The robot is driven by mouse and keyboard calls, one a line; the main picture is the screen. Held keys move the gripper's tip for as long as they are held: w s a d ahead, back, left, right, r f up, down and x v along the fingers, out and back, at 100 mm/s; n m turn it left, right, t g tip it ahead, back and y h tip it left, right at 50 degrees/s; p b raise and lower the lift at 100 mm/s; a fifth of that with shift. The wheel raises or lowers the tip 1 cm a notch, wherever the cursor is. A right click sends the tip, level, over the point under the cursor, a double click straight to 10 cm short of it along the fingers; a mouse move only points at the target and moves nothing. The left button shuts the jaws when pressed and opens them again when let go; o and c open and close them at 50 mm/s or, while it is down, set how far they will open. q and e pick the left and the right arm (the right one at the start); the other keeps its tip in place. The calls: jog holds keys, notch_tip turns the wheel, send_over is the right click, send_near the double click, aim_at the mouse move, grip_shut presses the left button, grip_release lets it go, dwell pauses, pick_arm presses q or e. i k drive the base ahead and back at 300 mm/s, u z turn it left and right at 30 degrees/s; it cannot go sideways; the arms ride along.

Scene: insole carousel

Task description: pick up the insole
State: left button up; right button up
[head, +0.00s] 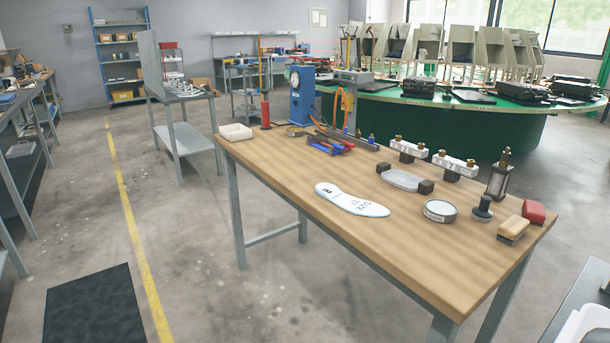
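A white insole (352,200) with dark printed lettering lies flat on the wooden workbench (290,190), near its front edge and about the middle of its length. Nothing covers it. Neither of my grippers can be made out in the head view. A white shape shows at the bottom right corner, and I cannot tell what it is.
Close behind the insole is a grey oval dish with dark end blocks (404,180). A round tin (439,211) stands to its right, with brushes (513,229) further right. The bench left of the insole is clear.

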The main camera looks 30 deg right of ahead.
aim_at(357, 206)
jog(key=i, duration=2.65)
jog(key=z, duration=1.55)
